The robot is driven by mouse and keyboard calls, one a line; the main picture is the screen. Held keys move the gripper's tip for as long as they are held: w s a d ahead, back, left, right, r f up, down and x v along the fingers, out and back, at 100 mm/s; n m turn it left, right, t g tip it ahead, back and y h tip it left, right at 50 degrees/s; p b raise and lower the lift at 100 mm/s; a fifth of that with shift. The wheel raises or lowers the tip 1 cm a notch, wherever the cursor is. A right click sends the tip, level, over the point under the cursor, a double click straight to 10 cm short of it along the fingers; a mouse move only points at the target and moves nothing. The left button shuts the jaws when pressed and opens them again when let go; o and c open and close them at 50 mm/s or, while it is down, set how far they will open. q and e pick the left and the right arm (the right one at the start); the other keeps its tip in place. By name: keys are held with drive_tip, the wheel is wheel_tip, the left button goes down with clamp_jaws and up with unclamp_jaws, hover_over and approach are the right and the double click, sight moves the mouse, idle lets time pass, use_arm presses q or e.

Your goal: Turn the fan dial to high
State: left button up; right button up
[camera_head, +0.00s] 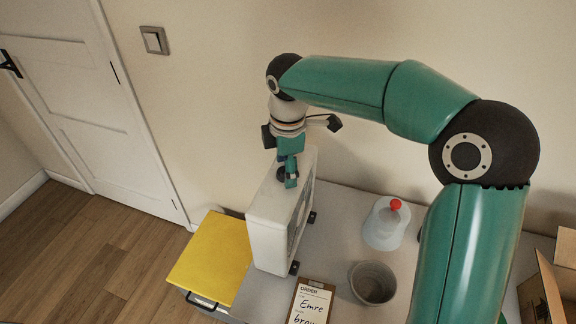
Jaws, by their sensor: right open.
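The fan (268,222) is a white box-shaped unit standing upright on the grey table, its grille side facing right. A dark round dial (282,173) shows on its top, partly hidden by my right gripper. My right gripper (287,178) points down at the top of the fan, with its fingers at the dial. The fingers are open; whether they touch the dial cannot be told. My left gripper is not in view.
A yellow-lidded bin (210,257) is left of the table. A cardboard box (548,290) is at right.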

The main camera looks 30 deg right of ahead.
drive_tip(key=shift+f, duration=0.2)
drive_tip(key=c, duration=1)
drive_tip(key=shift+d, duration=0.15)
drive_tip(key=shift+c, duration=0.7)
